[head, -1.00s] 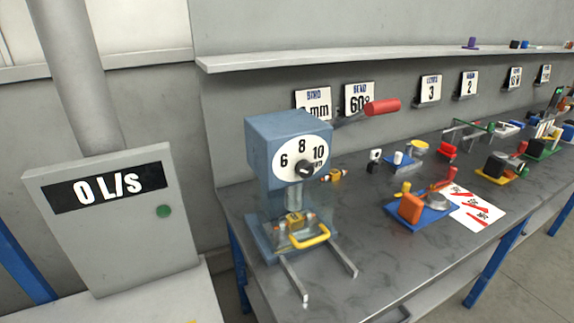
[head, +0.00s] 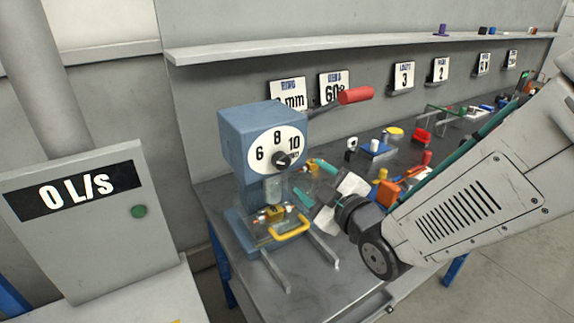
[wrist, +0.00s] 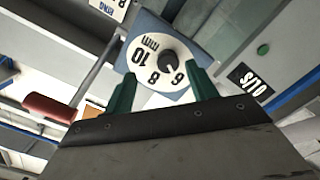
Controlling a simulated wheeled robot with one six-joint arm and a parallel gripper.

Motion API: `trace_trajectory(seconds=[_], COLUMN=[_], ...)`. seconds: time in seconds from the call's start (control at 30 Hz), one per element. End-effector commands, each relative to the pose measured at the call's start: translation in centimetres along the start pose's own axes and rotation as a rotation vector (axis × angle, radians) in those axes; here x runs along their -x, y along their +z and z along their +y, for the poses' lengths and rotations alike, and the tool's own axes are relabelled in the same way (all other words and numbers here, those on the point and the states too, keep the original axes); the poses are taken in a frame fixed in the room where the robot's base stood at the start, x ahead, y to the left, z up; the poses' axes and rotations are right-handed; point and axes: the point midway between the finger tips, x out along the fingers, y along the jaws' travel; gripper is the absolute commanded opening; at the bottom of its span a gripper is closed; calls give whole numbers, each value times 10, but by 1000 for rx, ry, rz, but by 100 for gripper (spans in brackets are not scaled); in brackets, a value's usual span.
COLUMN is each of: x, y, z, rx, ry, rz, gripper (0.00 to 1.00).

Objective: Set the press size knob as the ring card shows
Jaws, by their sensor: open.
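The press (head: 245,135) is blue-grey with a white dial (head: 262,143) marked 6, 8, 10 and mm. Its black size knob (head: 282,160) shows no clear setting in the head view. In the wrist view the knob (wrist: 168,60) has a light mark that seems to face the 6. The ring card (head: 287,94) stands behind the press; it reads mm, but the press head covers its number. My gripper (head: 315,182) is open and empty, in front and to the right of the dial. In the wrist view its green fingers (wrist: 164,82) frame the knob, apart from it.
The press lever's red handle (head: 356,96) sticks out to the right above my gripper. A yellow handle (head: 291,230) and two rails stand out below. A bend card (head: 334,87) is beside the ring card. A grey 0 L/s panel (head: 80,230) stands left.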

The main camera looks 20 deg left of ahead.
Motion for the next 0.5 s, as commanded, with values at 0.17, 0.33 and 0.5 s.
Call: trace_trajectory(seconds=[0.17, 0.33, 0.5], x=[-9, -33, -60], y=[-12, -15, -17], z=[-12, -12, -11], rx=[28, 29, 28], ry=[16, 17, 18], rz=[70, 73, 71], gripper=[57, 57, 57])
